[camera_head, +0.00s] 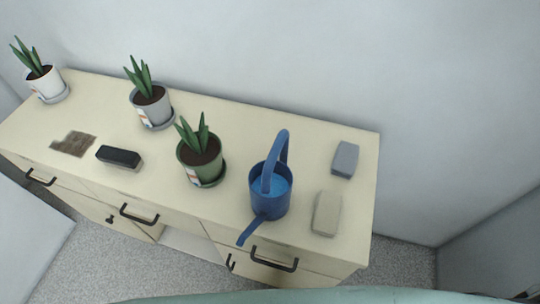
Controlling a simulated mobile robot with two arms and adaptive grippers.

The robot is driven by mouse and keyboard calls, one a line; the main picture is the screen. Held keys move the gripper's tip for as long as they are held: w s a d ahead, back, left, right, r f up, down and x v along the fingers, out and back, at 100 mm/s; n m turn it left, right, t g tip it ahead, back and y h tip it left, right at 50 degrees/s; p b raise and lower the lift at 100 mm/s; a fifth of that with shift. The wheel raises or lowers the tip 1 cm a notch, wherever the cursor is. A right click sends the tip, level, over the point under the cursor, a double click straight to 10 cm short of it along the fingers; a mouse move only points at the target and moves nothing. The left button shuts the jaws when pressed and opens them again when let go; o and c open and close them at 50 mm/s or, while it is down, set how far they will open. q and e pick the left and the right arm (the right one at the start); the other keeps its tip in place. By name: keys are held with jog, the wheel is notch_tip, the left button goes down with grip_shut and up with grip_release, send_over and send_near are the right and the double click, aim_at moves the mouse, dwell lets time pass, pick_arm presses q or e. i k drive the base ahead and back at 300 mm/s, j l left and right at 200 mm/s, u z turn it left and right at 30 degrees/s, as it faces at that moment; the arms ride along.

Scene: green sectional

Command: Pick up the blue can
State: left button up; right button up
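The blue can (270,197) is a watering can with a tall arched handle and a spout. It stands upright on the right part of a cream-coloured cabinet top (318,143). Its spout points toward the cabinet's front edge, down and left in the picture. Nothing is touching its handle. Neither of my grippers shows in the head view.
A green potted plant (203,158) stands close left of the can. A grey block (345,159) and a beige block (326,213) lie to its right. Farther left are a black-topped brush (119,157), a brown patch (74,143), a grey-potted plant (151,106) and a white-potted plant (45,82).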

aim_at(271, 180)
jog(key=z, duration=0.8)
jog(key=k+j+z, duration=1)
jog(key=k+j, duration=0.15)
